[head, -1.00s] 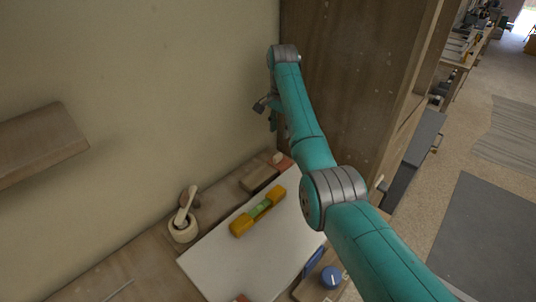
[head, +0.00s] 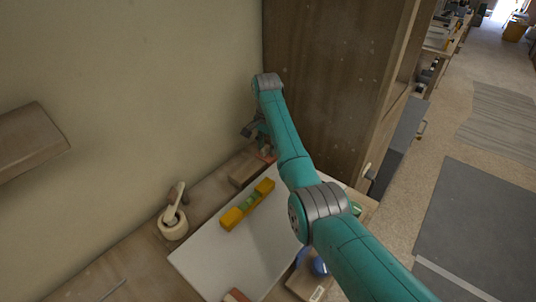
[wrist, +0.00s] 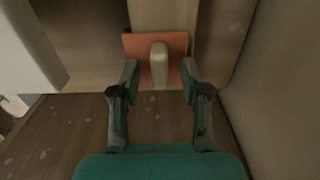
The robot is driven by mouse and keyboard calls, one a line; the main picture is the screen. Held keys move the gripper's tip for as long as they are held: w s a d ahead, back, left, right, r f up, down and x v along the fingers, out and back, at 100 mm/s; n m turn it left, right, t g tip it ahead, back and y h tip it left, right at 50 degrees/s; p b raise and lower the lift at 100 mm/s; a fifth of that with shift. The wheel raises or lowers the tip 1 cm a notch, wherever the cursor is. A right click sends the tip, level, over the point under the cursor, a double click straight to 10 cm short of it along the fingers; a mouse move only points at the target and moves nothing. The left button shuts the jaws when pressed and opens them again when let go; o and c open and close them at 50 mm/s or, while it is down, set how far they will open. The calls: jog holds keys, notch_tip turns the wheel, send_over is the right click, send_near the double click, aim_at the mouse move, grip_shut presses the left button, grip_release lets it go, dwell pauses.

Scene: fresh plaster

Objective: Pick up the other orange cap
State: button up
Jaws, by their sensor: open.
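An orange flat piece (wrist: 176,44) with a pale upright grip or knob (wrist: 159,62) shows in the wrist view, straight ahead of my gripper (wrist: 160,78). The knob stands between my two open fingertips, and I cannot tell whether they touch it. In the head view the orange piece (head: 267,155) is partly hidden at the back corner of the bench, under my gripper (head: 258,138). A second orange-red piece (head: 234,296) is cut off at the bottom edge of the head view. No other orange cap is clear.
A wooden block (head: 246,170) lies beside the orange piece. A yellow level with a green middle (head: 235,214) lies on a white board (head: 215,262). A tall brown cabinet side (head: 330,80) and the wall close in the corner.

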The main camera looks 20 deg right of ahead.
jog(key=shift+f, duration=0.25)
grip_shut()
jog(key=shift+r, duration=0.15)
